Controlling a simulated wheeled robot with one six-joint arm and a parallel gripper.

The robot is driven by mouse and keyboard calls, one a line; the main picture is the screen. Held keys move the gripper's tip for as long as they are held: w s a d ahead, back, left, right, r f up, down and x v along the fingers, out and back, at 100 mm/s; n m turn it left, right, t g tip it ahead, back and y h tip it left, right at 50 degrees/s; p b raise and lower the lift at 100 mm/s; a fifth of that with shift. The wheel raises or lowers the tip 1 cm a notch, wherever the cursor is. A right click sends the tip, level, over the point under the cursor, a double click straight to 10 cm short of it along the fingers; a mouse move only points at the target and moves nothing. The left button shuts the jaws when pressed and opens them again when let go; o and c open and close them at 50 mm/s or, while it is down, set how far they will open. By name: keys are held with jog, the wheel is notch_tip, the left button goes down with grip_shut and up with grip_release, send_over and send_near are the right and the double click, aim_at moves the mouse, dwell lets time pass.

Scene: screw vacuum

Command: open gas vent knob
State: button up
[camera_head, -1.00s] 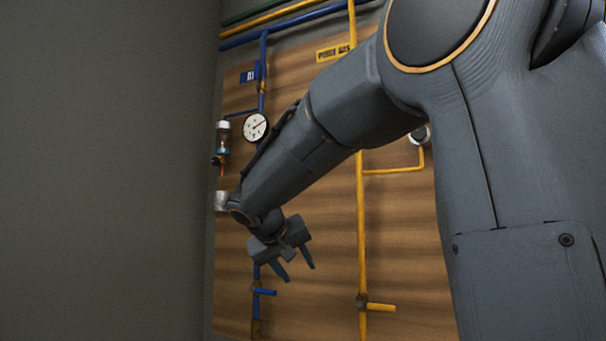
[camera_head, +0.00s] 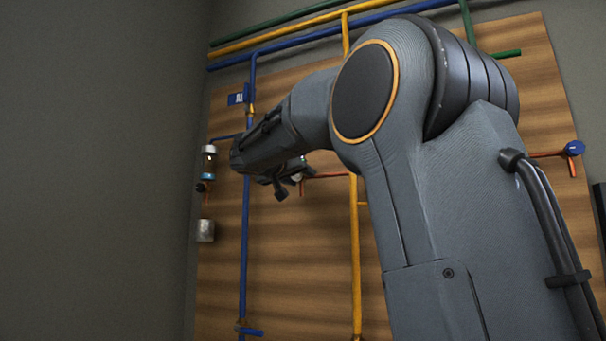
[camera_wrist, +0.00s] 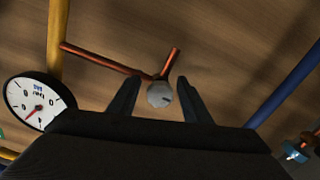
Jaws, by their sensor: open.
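A pale grey faceted knob (camera_wrist: 160,94) sits at the end of an orange-red pipe (camera_wrist: 105,60) in the wrist view. My gripper (camera_wrist: 155,84) is open, with one dark finger on each side of the knob in the picture. Gaps show between the knob and both fingers; I cannot tell its depth relative to the fingertips. In the head view my gripper (camera_head: 283,188) is partly hidden under my forearm, close to the wooden panel. A pale round end shows beside it on the orange-red pipe (camera_head: 325,175). No label is readable by the knob.
A dial gauge (camera_wrist: 36,101) and yellow pipe (camera_wrist: 57,35) are left of the gripper in the wrist view; a blue pipe (camera_wrist: 288,85) is right.

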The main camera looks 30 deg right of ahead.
jog(key=shift+x, duration=0.75)
jog(key=shift+f, duration=0.1)
jog(key=c, duration=1)
jog(key=shift+c, duration=0.2)
